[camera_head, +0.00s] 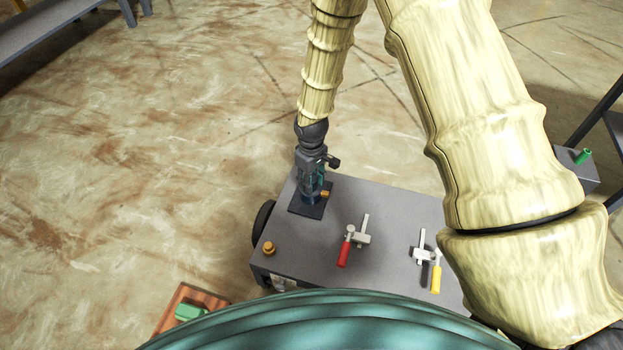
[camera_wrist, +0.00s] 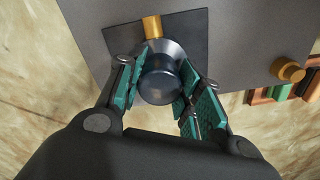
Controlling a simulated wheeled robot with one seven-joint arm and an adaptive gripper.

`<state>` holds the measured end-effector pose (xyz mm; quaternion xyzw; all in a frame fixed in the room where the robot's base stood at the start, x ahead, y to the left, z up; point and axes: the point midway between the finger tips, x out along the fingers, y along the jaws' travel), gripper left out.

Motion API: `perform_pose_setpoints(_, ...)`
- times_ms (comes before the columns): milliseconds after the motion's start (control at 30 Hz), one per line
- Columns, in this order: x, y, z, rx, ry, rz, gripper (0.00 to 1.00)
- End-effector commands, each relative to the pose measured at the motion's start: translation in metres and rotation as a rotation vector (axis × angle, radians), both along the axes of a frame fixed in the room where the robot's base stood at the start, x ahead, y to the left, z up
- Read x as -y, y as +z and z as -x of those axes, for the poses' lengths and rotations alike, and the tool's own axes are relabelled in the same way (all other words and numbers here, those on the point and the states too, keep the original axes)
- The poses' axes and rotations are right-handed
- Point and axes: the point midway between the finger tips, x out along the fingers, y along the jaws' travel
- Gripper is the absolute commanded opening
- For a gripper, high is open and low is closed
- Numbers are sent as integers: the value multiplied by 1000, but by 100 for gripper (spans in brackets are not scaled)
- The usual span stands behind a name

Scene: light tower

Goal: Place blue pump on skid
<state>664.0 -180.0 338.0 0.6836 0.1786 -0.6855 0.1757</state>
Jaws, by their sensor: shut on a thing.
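My gripper (camera_head: 313,180) is at the left end of a grey cart-like top (camera_head: 330,235). In the wrist view, my gripper (camera_wrist: 160,88) has its teal finger pads closed on both sides of a dark blue-grey cylindrical pump (camera_wrist: 165,80) with a brass stub (camera_wrist: 152,27). The pump is upright over a dark square plate (camera_wrist: 195,30), which also shows in the head view (camera_head: 308,207). I cannot tell whether the pump's base touches the plate. The fingers and my arm hide part of the pump in the head view.
A red-handled clamp (camera_head: 345,250) and a yellow-handled clamp (camera_head: 436,277) stand on the grey top. A brass knob (camera_head: 268,248) is near its front left corner. A wooden tray (camera_head: 168,312) with a green piece (camera_head: 189,312) lies below left. Open floor is to the left.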

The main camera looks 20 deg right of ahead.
Motion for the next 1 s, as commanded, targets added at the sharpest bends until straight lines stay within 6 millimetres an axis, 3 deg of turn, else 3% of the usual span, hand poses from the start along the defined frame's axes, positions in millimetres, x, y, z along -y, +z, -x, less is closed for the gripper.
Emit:
perform_pose_setpoints(133,0,-1,-1,1,0,0,0)
perform_pose_setpoints(167,0,-2,0,0,0,0,39)
perform_pose_setpoints(267,0,-2,0,0,0,0,57)
perform_pose_setpoints(667,0,0,0,0,0,0,57)
perform_pose_setpoints(1000,0,56,-1,2,0,0,57)
